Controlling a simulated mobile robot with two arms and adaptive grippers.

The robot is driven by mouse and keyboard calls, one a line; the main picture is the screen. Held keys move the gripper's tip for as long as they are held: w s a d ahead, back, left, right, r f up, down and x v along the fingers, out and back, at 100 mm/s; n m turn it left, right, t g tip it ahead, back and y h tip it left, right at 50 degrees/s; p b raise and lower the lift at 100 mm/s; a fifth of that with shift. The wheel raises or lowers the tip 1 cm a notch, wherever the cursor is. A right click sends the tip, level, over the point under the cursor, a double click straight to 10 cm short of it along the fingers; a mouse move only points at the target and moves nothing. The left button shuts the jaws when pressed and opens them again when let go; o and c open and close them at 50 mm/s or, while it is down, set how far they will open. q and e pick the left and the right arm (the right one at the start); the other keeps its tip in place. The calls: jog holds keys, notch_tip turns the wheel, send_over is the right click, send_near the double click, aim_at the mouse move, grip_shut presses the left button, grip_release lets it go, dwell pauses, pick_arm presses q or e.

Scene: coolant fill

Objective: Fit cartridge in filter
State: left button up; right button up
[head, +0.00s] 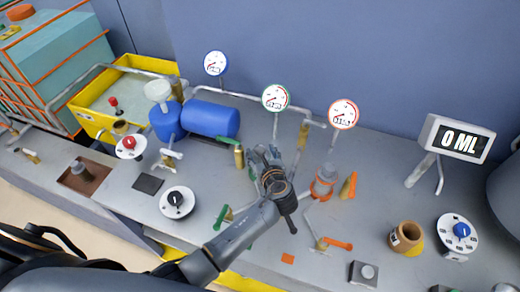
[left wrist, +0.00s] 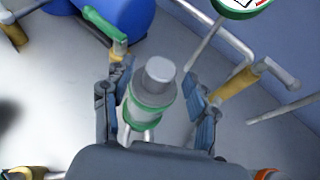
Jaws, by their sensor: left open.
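My left gripper (head: 265,156) is open above the middle of the counter. In the left wrist view, its two fingers (left wrist: 155,95) stand apart on either side of a grey-capped cylinder (left wrist: 153,88) with green bands. I cannot tell whether either finger touches it. In the head view this cylinder is hidden behind the gripper. A similar orange-banded housing (head: 325,182) stands just to the right. A tan hollow cylinder (head: 407,237) stands on a yellow base further right; I cannot tell whether it is the cartridge. My right gripper is not in view.
Pipes with green-handled (head: 221,217) and orange-handled (head: 348,186) valves stand close around the gripper. A blue tank (head: 211,118) lies behind left. Gauges on stems (head: 275,97) rise behind.

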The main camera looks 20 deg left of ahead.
pick_arm(q)
jog(key=v, duration=1)
